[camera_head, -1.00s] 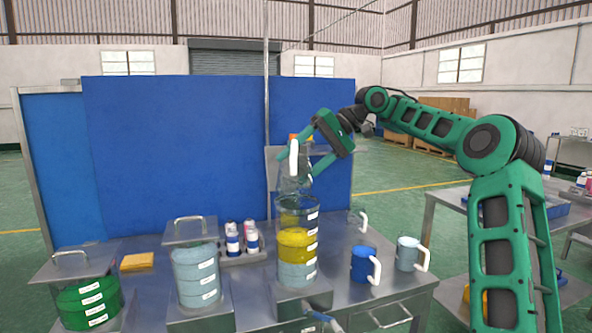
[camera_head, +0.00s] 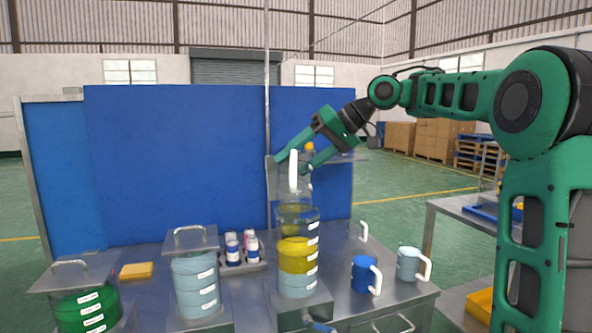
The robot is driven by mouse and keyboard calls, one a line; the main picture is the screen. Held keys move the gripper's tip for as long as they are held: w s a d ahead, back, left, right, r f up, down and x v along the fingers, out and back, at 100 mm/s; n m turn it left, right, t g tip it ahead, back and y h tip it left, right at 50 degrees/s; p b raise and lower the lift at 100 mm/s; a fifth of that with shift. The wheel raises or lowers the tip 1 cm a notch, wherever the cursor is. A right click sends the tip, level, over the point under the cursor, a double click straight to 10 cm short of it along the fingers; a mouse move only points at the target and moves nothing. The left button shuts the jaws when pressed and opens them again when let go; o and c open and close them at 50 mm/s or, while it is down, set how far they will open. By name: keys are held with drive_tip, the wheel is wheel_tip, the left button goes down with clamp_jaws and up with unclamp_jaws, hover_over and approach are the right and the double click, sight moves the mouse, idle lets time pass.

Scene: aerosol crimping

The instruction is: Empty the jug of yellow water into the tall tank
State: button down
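A clear jug with a white handle (camera_head: 293,168) is up in the air over the tall tank. Its body looks clear, with no plain yellow in it; its edges are hard to make out. My gripper (camera_head: 290,167) has one green finger on each side of the jug and appears shut on it. The tall tank (camera_head: 297,285) is a clear cylinder on a metal block. It holds pale blue liquid below and bright yellow above, with a dull yellow band near its top (camera_head: 298,212). Whether the jug touches the rim is unclear.
A tank of pale blue liquid (camera_head: 195,280) and a lidded green tank (camera_head: 85,310) stand to the left. A rack of small bottles (camera_head: 243,262) is behind. A blue mug (camera_head: 364,276) and a grey-blue mug (camera_head: 408,264) stand right. A blue panel (camera_head: 180,160) rises behind.

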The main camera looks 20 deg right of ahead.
drive_tip(key=shift+s+a+r+n+t, duration=0.1)
drive_tip(key=shift+s+r+n+t, duration=0.2)
drive_tip(key=shift+r+t, duration=0.35)
drive_tip(key=shift+s+n+t, duration=0.1)
drive_tip(key=shift+n+t, duration=0.2)
drive_tip(key=shift+t, duration=0.05)
drive_tip(key=shift+s+a+f+n+t+h, duration=0.15)
drive_tip(key=shift+f+n+t+h, duration=0.15)
drive_tip(key=shift+n+t, duration=0.45)
drive_tip(key=shift+f+n+t, duration=0.45)
drive_tip(key=shift+t, duration=0.6)
drive_tip(key=shift+r, duration=2.05)
